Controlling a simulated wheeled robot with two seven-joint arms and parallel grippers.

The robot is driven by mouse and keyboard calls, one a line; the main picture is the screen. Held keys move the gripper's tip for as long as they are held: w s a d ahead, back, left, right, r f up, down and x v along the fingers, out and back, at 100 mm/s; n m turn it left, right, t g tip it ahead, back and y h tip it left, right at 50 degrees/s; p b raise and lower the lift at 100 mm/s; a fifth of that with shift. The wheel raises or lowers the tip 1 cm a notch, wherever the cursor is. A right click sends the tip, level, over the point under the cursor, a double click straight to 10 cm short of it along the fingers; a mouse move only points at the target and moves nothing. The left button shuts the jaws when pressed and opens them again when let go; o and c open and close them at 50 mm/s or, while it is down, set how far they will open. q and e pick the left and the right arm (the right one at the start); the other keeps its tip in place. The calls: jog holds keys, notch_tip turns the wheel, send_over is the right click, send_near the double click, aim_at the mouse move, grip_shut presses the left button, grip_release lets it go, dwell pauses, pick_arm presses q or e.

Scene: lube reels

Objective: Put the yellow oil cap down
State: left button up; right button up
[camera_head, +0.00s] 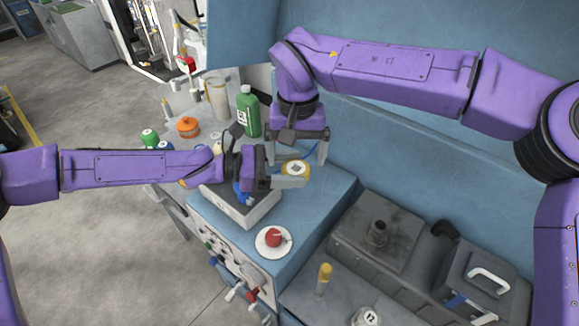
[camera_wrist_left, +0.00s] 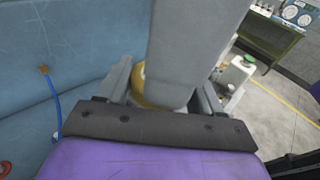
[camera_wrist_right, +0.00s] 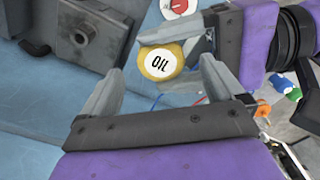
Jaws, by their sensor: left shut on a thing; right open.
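The yellow oil cap (camera_head: 296,168) has a white label and sits between the fingers of my left gripper (camera_head: 290,183), above the blue cabinet top. The right wrist view shows the cap's face (camera_wrist_right: 161,62) with the word OIL, just beyond my right gripper (camera_wrist_right: 155,85), whose fingers are apart and empty. In the head view, my right gripper (camera_head: 299,158) hangs just above and behind the cap. In the left wrist view, a grey finger of my right gripper hides most of the cap (camera_wrist_left: 150,92). I cannot tell if the cap touches a surface.
A white disc with a red knob (camera_head: 273,239) sits on the blue cabinet top (camera_head: 310,215). A green bottle (camera_head: 247,110) and an orange container (camera_head: 187,127) stand on the side bench. A grey block (camera_head: 376,235) lies to the right.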

aim_at(296, 170)
notch_tip(296, 170, up, 7)
jog(key=w+d+f+m+t+h, duration=0.2)
jog(key=w+d+f+m+h, duration=0.3)
jog(key=d+f, duration=0.6)
jog(key=w+d+f+m+t+h, duration=0.1)
jog(key=d+f+m+t+h, duration=0.1)
jog(key=d+f+m, duration=0.65)
jog(key=s+d+f+n+g, duration=0.1)
jog(key=s+f+n, duration=0.3)
jog(key=s, duration=0.6)
jog(key=s+f+n+h, duration=0.1)
jog(key=s+f+n, duration=0.3)
jog(key=s+f, duration=0.4)
jog(key=s+d+f+n+g, duration=0.1)
jog(key=s+f+n, duration=0.3)
jog(key=s, duration=0.8)
jog(key=shift+d+f+g, duration=0.15)
jog(key=shift+f, duration=0.35)
jog(key=shift+d+f+g, duration=0.15)
jog(key=shift+f, duration=0.35)
jog(key=s+d+f+m+t+y, duration=0.1)
jog(key=s+d+f+m+y, duration=0.3)
jog(key=d+f, duration=0.3)
jog(key=shift+s+d+m+t+y, duration=0.15)
jog(key=shift+d+m+t+y, duration=0.25)
jog(key=shift+m, duration=0.45)
